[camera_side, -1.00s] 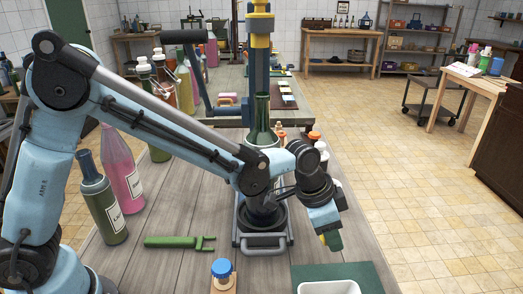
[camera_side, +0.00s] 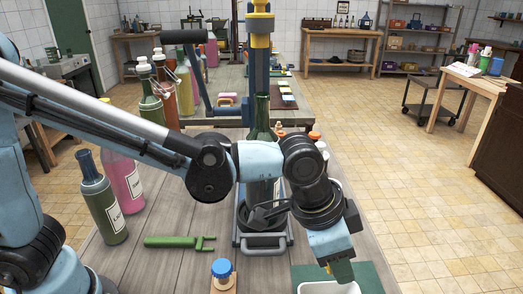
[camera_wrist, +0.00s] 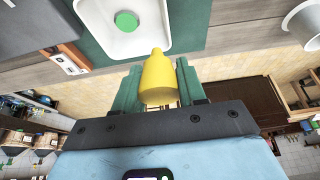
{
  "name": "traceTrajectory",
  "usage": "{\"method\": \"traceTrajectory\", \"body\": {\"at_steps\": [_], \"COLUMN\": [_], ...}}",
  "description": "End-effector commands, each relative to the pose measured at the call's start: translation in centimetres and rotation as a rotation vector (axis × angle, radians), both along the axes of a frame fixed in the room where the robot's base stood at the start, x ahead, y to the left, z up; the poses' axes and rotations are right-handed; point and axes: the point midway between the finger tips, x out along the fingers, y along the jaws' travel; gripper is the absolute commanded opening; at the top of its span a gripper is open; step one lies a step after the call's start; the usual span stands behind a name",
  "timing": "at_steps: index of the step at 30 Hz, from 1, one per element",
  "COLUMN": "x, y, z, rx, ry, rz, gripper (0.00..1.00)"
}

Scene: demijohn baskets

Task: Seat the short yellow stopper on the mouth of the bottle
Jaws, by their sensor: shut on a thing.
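The yellow stopper (camera_wrist: 158,80) sits between the two green jaws of my gripper (camera_wrist: 157,88) in the wrist view, its narrower end pointing away from the wrist. My gripper (camera_side: 341,273) is shut on it, tilted down beside the white tray in the side view, where the stopper is mostly hidden. A green bottle (camera_side: 262,115) stands upright on the stand under the blue column, behind my arm. Its neck shows, but its lower body is largely hidden by my arm. My gripper is well apart from it, nearer the camera and to the right.
A white tray (camera_side: 318,288) on a green mat (camera_side: 368,276) lies below my gripper; a green round piece (camera_wrist: 126,21) lies in it. A green tool (camera_side: 180,242), a blue-topped piece (camera_side: 222,268) and a dark-necked bottle (camera_side: 105,205) stand or lie to the left.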

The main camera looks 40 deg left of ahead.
Motion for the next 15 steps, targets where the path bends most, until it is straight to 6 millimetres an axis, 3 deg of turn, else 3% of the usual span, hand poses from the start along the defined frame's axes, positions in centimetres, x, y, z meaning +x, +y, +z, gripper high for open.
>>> {"method": "traceTrajectory", "body": {"at_steps": [8,15], "x": [1.7,6.3], "y": [1.0,5.1], "z": [1.7,7.8], "rx": [0.000,-0.001], "ry": [0.000,0.001], "rz": [0.039,0.164], "gripper": [0.12,0.12]}}
